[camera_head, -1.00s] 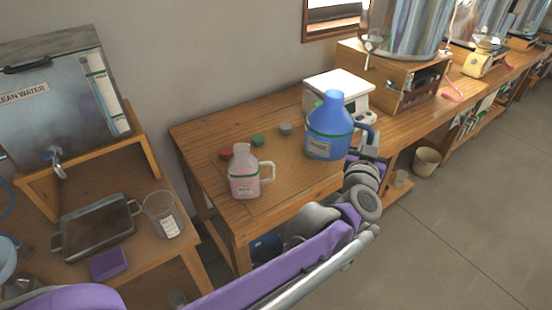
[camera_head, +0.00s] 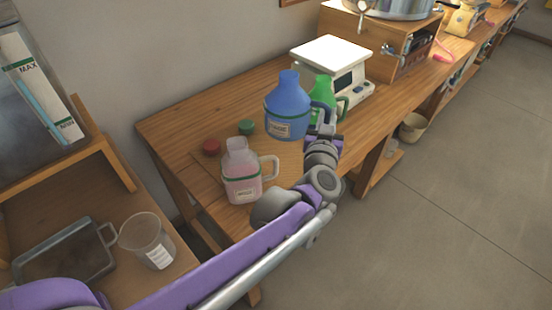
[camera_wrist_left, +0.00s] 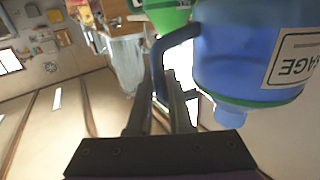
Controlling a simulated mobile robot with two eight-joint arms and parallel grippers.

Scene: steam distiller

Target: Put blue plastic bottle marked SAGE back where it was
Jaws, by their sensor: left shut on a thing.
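The blue plastic bottle (camera_head: 287,105) is upright over the wooden table, left of a green bottle (camera_head: 321,88). Its label partly shows in the left wrist view (camera_wrist_left: 245,50), upside down, with the letters "AGE". My left gripper (camera_head: 322,130) is shut on the blue bottle's handle (camera_wrist_left: 165,55), at the bottle's right side. The head view does not clearly show whether the bottle's base touches the table. My right gripper is not in view.
A pink-filled jug (camera_head: 243,178) stands at the table's front left. A white scale (camera_head: 334,62) stands behind the bottles. A clear beaker (camera_head: 147,240) is on the lower left table.

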